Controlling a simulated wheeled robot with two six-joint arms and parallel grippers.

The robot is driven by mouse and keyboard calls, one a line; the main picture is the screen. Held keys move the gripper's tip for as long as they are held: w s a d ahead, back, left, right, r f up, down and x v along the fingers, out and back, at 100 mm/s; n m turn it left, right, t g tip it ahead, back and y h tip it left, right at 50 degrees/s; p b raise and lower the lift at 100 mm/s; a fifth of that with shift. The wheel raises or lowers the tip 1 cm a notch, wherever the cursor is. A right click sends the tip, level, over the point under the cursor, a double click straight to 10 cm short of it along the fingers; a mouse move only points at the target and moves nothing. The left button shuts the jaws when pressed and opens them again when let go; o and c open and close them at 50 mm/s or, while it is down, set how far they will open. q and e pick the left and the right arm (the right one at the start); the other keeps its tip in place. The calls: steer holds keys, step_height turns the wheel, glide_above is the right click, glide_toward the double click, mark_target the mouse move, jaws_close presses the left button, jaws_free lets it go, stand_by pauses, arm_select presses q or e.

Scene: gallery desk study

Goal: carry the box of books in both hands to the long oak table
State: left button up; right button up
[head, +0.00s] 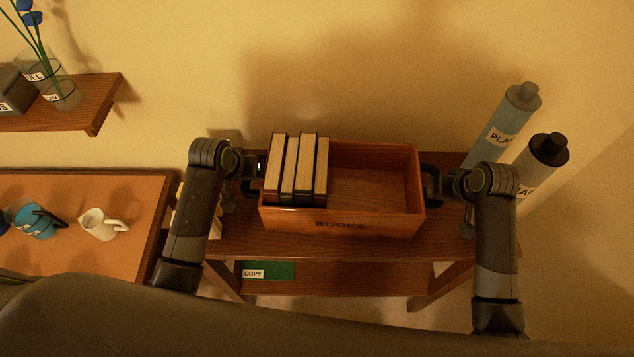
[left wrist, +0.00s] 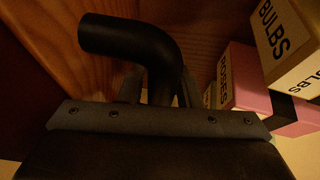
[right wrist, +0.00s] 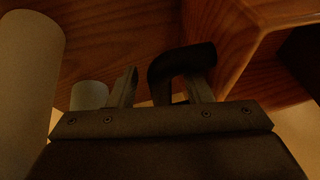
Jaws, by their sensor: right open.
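The wooden box marked BOOKS (head: 340,222) sits level on a small wooden stand (head: 300,248) against the wall. Several dark-covered books (head: 297,168) stand upright in its left part; its right part is empty. My left gripper (head: 252,166) is at the box's left end, with its fingers closed against both sides of the black handle (left wrist: 135,38). My right gripper (head: 438,187) is at the right end. Its fingers are apart, with the black right handle (right wrist: 180,62) between them and a gap on one side. I cannot tell which surface is the long oak table.
Two capped tubes, pale blue (head: 492,130) and grey (head: 535,165), stand close by my right arm. A surface with an orange top (head: 75,245) at left holds a white jug (head: 103,225) and a blue mug (head: 33,220). A green COPY item (head: 281,271) lies on the lower shelf.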

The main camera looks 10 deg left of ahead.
arm_select(q)
jaws_close()
arm_select(e)
steer(key=c, duration=0.7)
jaws_close()
stand_by(0.4)
arm_select(q)
steer(key=shift+w+r, duration=0.15)
steer(key=shift+r, duration=0.05)
arm_select(e)
steer(key=shift+w+r, duration=0.15)
steer(key=shift+r, duration=0.05)
